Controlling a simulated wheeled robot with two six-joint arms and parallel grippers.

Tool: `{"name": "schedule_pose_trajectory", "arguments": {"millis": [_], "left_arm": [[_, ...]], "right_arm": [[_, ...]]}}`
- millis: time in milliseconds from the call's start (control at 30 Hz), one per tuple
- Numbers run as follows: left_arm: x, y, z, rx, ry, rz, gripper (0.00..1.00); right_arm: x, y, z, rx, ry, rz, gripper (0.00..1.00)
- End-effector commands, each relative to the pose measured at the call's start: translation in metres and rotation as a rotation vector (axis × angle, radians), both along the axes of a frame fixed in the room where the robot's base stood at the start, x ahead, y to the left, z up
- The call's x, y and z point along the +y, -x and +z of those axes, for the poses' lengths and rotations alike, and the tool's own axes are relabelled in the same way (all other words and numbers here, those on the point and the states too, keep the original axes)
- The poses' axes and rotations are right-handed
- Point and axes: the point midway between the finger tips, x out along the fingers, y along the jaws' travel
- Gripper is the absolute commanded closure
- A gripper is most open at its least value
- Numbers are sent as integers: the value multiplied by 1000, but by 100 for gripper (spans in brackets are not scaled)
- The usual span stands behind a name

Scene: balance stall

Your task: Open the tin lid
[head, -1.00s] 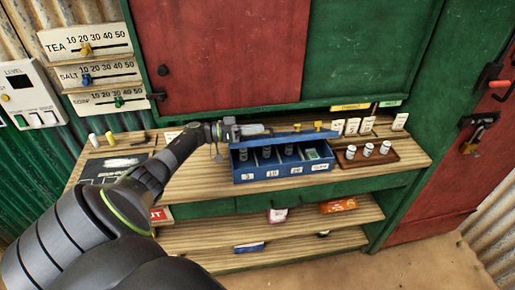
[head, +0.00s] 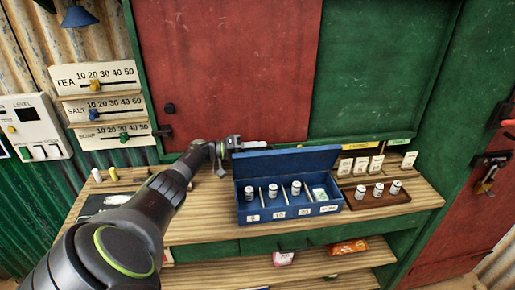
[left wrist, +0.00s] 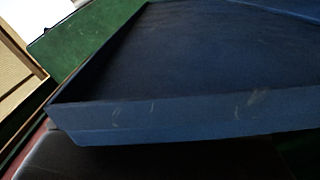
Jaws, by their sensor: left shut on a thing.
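The blue tin (head: 290,214) stands on the wooden counter with its front labels facing me. Its lid (head: 287,163) is swung up at the back and stands steeply, so the inside is open to view. Several compartments show, with white-capped weights (head: 273,190) in some and a green-and-white packet (head: 320,194) in the right one. My left gripper (head: 236,145) is at the lid's upper left corner, shut on the lid; its fingertips are partly hidden. In the left wrist view the lid (left wrist: 190,115) fills most of the picture, close up. My right gripper is out of view.
A brown tray (head: 375,204) with three white-capped weights stands right of the tin. Several white cards (head: 361,165) stand behind it. A black board (head: 105,204) lies at the counter's left. Red and green shutters rise close behind the counter.

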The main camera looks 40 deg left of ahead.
Motion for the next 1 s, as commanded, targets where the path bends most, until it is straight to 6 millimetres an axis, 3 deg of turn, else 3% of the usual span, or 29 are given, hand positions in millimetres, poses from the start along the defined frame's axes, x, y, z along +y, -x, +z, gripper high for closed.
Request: {"name": "schedule_pose_trajectory", "arguments": {"millis": [467,500,633,1000], "left_arm": [[0,0,0,6,11,1,100],[0,0,-1,6,11,1,83],[0,0,-1,7,10,0,67],[5,5,-2,8,8,2,67]], "right_arm": [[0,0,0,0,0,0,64],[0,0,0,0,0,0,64],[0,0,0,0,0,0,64],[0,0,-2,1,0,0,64]]}}
